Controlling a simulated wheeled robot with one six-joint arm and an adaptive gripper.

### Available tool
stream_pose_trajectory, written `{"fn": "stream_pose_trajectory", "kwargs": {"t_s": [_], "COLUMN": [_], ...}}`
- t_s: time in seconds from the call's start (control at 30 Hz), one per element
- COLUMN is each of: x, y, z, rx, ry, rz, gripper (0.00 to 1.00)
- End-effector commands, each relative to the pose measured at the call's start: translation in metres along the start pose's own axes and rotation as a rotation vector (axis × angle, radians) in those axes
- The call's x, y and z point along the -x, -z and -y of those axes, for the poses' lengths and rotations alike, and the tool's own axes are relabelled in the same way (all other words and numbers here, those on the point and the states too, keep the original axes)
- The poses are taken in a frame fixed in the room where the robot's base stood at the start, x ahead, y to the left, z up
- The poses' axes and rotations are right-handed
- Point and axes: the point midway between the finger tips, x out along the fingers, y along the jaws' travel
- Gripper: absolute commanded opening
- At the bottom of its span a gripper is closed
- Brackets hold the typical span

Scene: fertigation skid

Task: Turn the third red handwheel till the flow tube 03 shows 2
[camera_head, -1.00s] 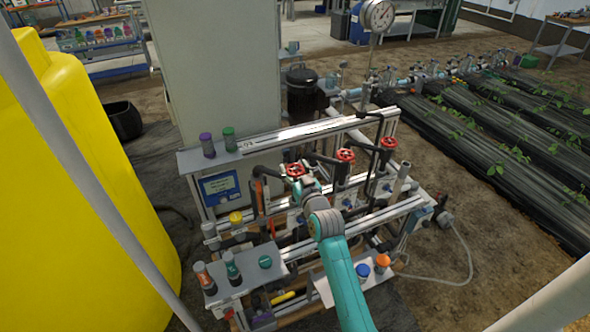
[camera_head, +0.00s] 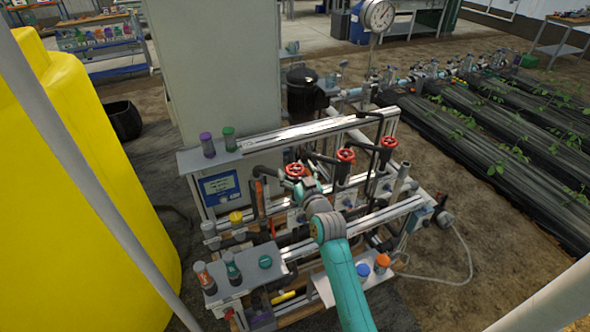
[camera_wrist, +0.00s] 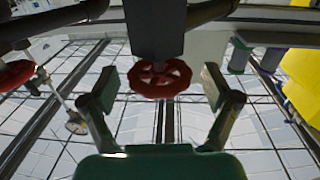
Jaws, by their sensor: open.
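Three red handwheels stand in a row on the skid in the head view: a left one (camera_head: 294,170), a middle one (camera_head: 346,155) and a right one (camera_head: 389,142). No number on them is readable. My gripper (camera_wrist: 160,88) is open. In the wrist view the left handwheel (camera_wrist: 160,77) shows between and beyond its two fingers, with no finger seen touching it. Another red handwheel (camera_wrist: 15,76) is at the left edge there. In the head view my arm partly hides the gripper just below the left handwheel. I cannot make out flow tube 03 or its reading.
Dark pipes run close to the wheels, and an aluminium rail (camera_head: 290,132) lies behind them. A grey cabinet (camera_head: 215,80) stands at the back, a yellow tank (camera_head: 75,190) at left. A small shelf with bottles (camera_head: 230,285) is at the front left. A round gauge (camera_head: 379,15) stands behind.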

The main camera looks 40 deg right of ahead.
Motion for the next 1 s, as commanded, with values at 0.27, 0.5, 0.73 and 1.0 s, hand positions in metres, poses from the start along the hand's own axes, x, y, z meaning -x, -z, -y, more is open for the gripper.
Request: {"fn": "stream_pose_trajectory", "kwargs": {"t_s": [0.27, 0.5, 0.73, 1.0], "x": [0.049, 0.089, 0.108, 0.112], "y": [-0.001, -0.001, -0.001, 0.0], "z": [0.0, 0.0, 0.0, 0.0], "rx": [0.001, 0.0, 0.0, 0.0], "ry": [-0.001, -0.001, 0.0, 0.0], "rz": [0.001, 0.002, 0.001, 0.0], "gripper": [0.88, 0.88, 0.88, 0.88]}}
